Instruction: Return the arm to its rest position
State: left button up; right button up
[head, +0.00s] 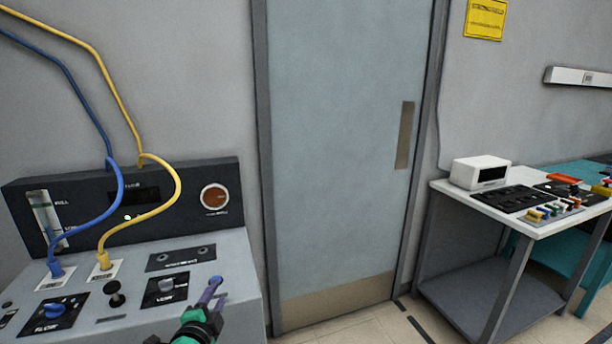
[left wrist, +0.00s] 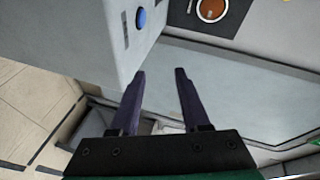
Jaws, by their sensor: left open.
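My left gripper (head: 213,290) shows at the bottom of the head view, in front of the right part of the control console (head: 225,262). Its dark purple fingers also show in the left wrist view (left wrist: 160,95), spread apart with nothing between them. In the left wrist view the fingers point along the console's side, below a blue knob (left wrist: 141,18). They look apart from the console there. My right gripper is in neither view.
A blue hose (head: 117,185) and a yellow hose (head: 178,185) plug into the console. A closed grey-blue door (head: 335,150) stands behind. A white-topped cart (head: 445,187) with instruments stands right. The floor (head: 365,325) before the door looks clear.

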pick_arm(q)
jog(key=s+a+f+n+g, duration=0.1)
jog(key=s+f+n+g, duration=0.35)
jog(key=s, duration=0.45)
jog(key=s+f+n+g, duration=0.3)
jog(key=s+f+n, duration=0.15)
jog(key=s, duration=0.45)
jog(key=s+a+f+n+g, duration=0.1)
jog(key=s+f+n+g, duration=0.4)
jog(key=s, duration=0.4)
notch_tip(320, 180, down, 22)
jog(key=s+m, duration=0.1)
jog(key=s+a+f+g, duration=0.2)
jog(key=s+a+f, duration=0.1)
jog(key=s+f, duration=1.3)
jog(key=shift+s+m+h, duration=0.3)
jog(key=shift+s, duration=0.6)
